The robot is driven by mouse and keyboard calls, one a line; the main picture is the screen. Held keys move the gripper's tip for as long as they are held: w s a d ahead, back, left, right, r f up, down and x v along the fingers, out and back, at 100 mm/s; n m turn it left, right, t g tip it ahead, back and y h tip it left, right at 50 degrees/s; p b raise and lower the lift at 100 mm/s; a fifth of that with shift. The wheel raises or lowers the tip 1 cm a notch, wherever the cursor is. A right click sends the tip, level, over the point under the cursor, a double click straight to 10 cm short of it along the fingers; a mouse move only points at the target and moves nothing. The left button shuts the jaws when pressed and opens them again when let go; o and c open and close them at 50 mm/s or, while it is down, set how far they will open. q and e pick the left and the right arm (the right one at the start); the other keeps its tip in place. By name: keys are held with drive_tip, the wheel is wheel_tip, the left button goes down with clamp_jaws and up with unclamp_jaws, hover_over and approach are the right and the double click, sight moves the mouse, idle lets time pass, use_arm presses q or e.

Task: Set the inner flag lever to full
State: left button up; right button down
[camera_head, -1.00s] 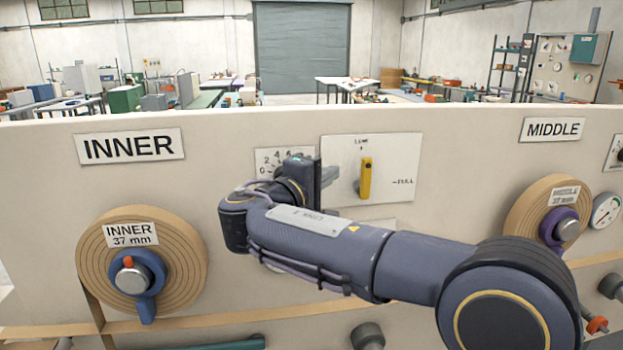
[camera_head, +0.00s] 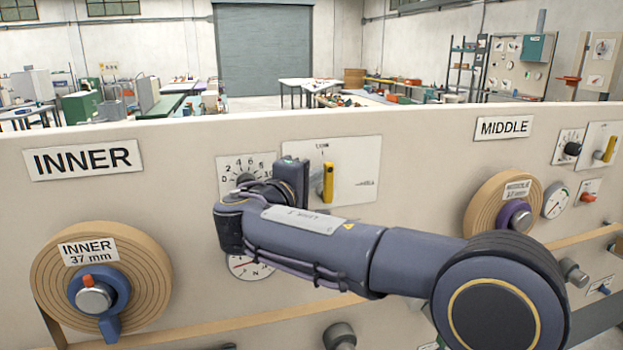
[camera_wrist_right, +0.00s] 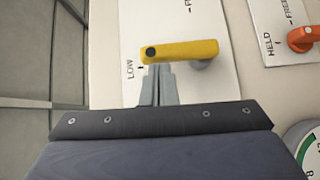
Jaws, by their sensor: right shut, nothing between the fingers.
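The inner flag lever is a yellow handle (camera_head: 328,183) on a white plate (camera_head: 358,160), right of the INNER sign. It stands upright, pointing at the LOW mark; the FULL mark is at the plate's right. In the right wrist view the same lever (camera_wrist_right: 185,50) lies sideways, its tip towards LOW. My right gripper (camera_wrist_right: 158,80) is shut and empty, its fingertips right beside the lever near its tip; I cannot tell whether they touch. In the head view the right gripper (camera_head: 312,182) is just left of the lever, fingers mostly hidden. My left gripper is not in view.
A numbered dial (camera_head: 235,172) and a round gauge (camera_head: 243,268) are partly behind my right arm. The INNER roll (camera_head: 150,275) is at left, the MIDDLE roll (camera_head: 480,215) at right. An orange HELD/FREE lever (camera_wrist_right: 303,38) is near the lever plate in the wrist view.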

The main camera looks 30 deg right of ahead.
sight(332, 169)
drive_tip(key=shift+d+r, duration=0.1)
drive_tip(key=shift+d, duration=0.05)
drive_tip(key=shift+s+d+r+m+g+y, duration=0.15)
drive_tip(key=shift+d+r+m+g+y, duration=0.15)
drive_tip(key=shift+d+m+y, duration=0.25)
drive_tip(key=shift+s+d+r+m+g+y, duration=0.15)
drive_tip(key=shift+d+m+g+y, duration=0.2)
drive_tip(key=shift+m+y, duration=0.3)
drive_tip(key=shift+s+d+r+m+y, duration=0.15)
drive_tip(key=shift+d+m+y, duration=0.6)
drive_tip(key=shift+y, duration=0.25)
drive_tip(key=d+f+m+y, duration=0.1)
drive_tip(key=y, duration=0.1)
drive_tip(key=s+d+f+m+y, duration=0.1)
drive_tip(key=d+m+y, duration=0.1)
drive_tip(key=y, duration=0.1)
drive_tip(key=d+f+m+y+p, duration=0.1)
drive_tip(key=d+y, duration=0.1)
drive_tip(key=shift+s+d+m+t+y, duration=0.15)
drive_tip(key=shift+m+t+y, duration=0.1)
drive_tip(key=shift+y, duration=0.15)
drive_tip(key=shift+f, duration=0.15)
